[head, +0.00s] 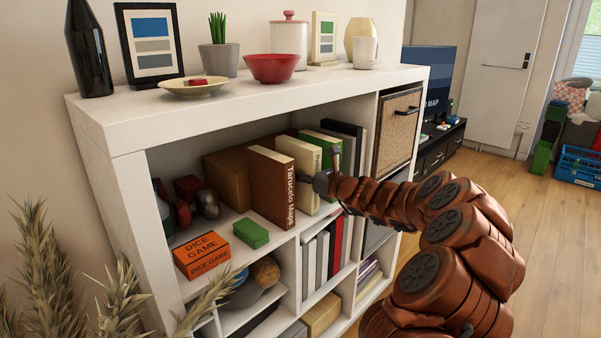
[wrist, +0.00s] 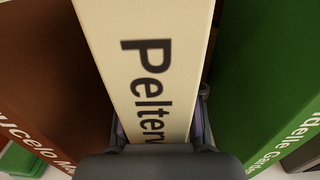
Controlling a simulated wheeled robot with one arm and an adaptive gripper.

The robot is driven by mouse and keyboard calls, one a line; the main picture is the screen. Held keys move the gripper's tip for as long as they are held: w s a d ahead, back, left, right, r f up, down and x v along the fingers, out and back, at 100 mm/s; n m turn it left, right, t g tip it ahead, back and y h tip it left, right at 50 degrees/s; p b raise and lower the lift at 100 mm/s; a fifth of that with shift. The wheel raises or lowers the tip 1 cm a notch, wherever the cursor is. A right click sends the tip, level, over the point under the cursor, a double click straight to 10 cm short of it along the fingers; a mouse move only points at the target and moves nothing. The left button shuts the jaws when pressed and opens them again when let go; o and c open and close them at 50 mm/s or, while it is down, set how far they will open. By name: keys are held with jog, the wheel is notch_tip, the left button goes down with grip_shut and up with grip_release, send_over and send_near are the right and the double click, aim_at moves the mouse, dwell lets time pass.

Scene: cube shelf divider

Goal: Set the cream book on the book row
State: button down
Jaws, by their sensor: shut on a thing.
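The cream book (head: 296,165) stands upright in the upper open compartment of the white shelf, between the brown Tarucelo Maps book (head: 271,188) and a green book (head: 322,150). My gripper (head: 322,183) is shut on the cream book's spine edge. In the wrist view the cream book (wrist: 150,50) fills the middle, with a finger of my gripper (wrist: 160,125) on each side. The brown book (wrist: 40,75) is on its left and the green book (wrist: 268,80) on its right. I cannot tell whether its bottom rests on the shelf board.
Darker and pale books (head: 345,135) stand right of the green one. An orange dice game box (head: 202,257) and a small green box (head: 251,234) lie at the compartment's front left. A red bowl (head: 275,68) and other decorations stand on the shelf top.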

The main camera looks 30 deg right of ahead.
jog(key=shift+f, duration=0.15)
jog(key=c, duration=0.7)
grip_release()
jog(key=shift+s+d+r, duration=0.1)
jog(key=shift+s+r, duration=0.1)
jog(key=shift+r, duration=0.05)
jog(key=p+v, duration=0.1)
jog(key=v, duration=1)
jog(key=shift+s, duration=0.3)
